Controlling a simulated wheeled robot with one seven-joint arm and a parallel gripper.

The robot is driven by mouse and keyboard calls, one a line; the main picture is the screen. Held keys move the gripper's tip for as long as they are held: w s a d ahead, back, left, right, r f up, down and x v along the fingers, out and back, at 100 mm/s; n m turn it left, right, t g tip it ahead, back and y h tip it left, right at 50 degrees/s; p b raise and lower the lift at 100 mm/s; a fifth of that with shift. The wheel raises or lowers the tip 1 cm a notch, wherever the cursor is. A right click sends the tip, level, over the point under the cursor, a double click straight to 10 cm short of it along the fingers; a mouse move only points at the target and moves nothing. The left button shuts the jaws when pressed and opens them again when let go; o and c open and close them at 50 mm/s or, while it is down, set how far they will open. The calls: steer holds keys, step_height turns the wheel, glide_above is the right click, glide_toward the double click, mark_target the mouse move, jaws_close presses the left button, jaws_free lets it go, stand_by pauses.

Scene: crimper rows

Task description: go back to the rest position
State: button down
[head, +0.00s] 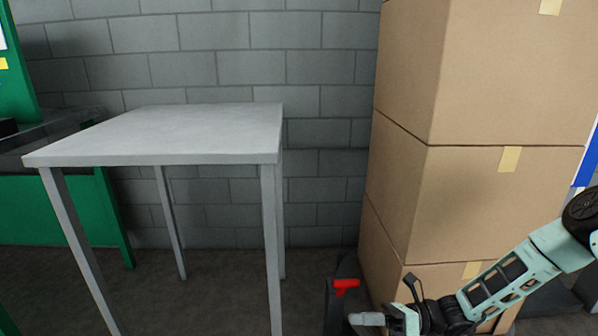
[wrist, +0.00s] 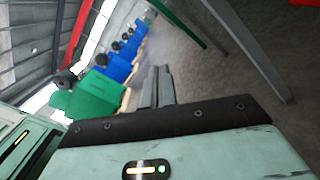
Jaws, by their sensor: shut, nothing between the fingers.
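My gripper (head: 369,319) is at the bottom of the head view, right of centre, at the end of my pale green arm. In the wrist view its two fingers (wrist: 156,88) lie side by side, shut and empty. In the head view the gripper is in front of the stack of cardboard boxes (head: 480,205), low down and to the right of the grey table.
A bare grey table (head: 190,130) stands left of centre, before a grey block wall (head: 330,60). A red-handled thing (head: 345,285) is low beside the boxes. Green machinery (head: 55,205) is at the left. Green and blue machines (wrist: 95,95) stretch away in the wrist view.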

steer(key=s+a+r+n+g+h, duration=0.4)
steer(key=s+r+n+g+h, duration=0.5)
steer(key=s+n, duration=0.65)
steer(key=s+d+r+n+t+h, duration=0.2)
steer(key=s+r+n+t+h, duration=0.3)
steer(key=n, duration=0.4)
steer(key=s+d+r+n+t+h, duration=0.2)
steer(key=s+r+n+t+h, duration=0.15)
steer(key=r+n, duration=0.5)
step_height(320, 180, up, 28)
steer(key=p, duration=2.9)
steer(key=shift+w+n+p, duration=0.2)
steer(key=shift+n+p, duration=0.1)
steer(key=shift+n, duration=0.1)
